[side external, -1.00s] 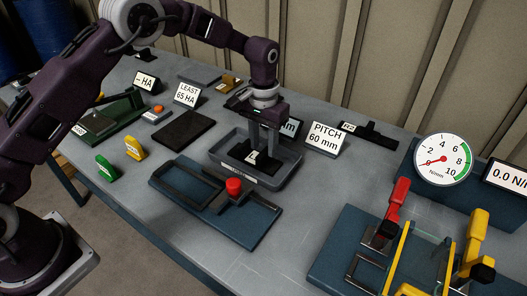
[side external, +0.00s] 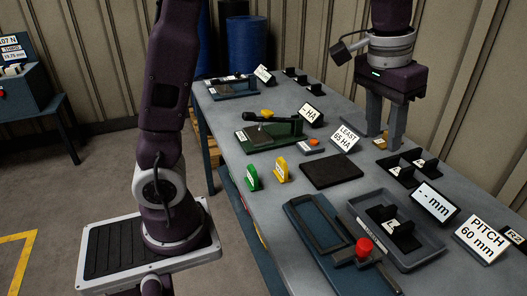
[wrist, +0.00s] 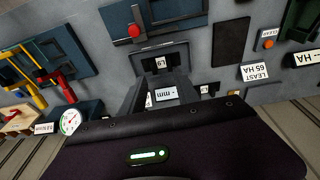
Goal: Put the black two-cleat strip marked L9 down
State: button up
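The black two-cleat strip (side external: 403,240) lies in the grey tray (side external: 424,261) with its cleats up and a pale label on it. In the wrist view the label of the strip (wrist: 161,63) reads L9. My gripper (side external: 383,142) is up above the back of the table, clear of the tray and the strip. Its two fingers are apart with nothing between them. In the wrist view the fingers stand near the "-- mm" display, with the strip beyond them.
Other black cleated strips (side external: 409,166) lie behind the tray, by the "-- mm" display (side external: 436,201) and the PITCH 60 mm sign (side external: 482,239). A blue fixture with a red knob (side external: 364,247) lies in front. A dark flat pad (side external: 332,171) lies left.

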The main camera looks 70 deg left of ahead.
jog(key=s+a+t, duration=0.1)
jog(key=s+a, duration=0.1)
jog(key=s, duration=0.9)
jog(key=s+a+f+t, duration=0.1)
jog(key=s+t, duration=0.1)
jog(key=s, duration=1)
jog(key=shift+s+a+f, duration=0.2)
jog(key=shift+a, duration=0.2)
